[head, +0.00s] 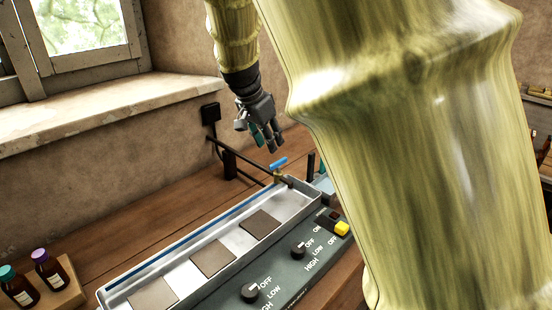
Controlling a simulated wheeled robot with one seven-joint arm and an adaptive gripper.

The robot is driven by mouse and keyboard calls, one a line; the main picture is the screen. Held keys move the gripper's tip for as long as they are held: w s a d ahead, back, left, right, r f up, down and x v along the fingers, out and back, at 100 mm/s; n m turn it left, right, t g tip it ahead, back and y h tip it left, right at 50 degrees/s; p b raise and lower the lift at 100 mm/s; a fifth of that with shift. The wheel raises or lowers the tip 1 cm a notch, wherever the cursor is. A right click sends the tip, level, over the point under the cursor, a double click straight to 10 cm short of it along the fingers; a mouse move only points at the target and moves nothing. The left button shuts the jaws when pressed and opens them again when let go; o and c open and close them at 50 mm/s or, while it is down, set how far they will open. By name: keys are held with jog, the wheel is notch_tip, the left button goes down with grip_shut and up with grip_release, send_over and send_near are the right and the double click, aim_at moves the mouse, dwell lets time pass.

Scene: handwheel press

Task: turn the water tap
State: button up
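The water tap has a blue lever handle (278,163) on a small brass body (279,177). It stands at the far end of a long metal trough in the head view. My gripper (267,146) hangs just above and slightly left of the handle, with its fingers pointing down. The fingers look parted, with a teal pad showing on one, and nothing is seen between them. The gripper appears apart from the tap. Part of my arm covers the right side of the view.
The metal trough (228,232) holds several brown plates. A wall socket (211,114) with a dark cable is behind. Small bottles (48,268) stand at lower left. The wooden counter (130,232) behind the trough is clear.

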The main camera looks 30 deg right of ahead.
aim_at(278, 162)
jog(key=p+x, duration=0.1)
jog(key=x, duration=0.7)
jog(key=shift+f, duration=0.2)
grip_shut()
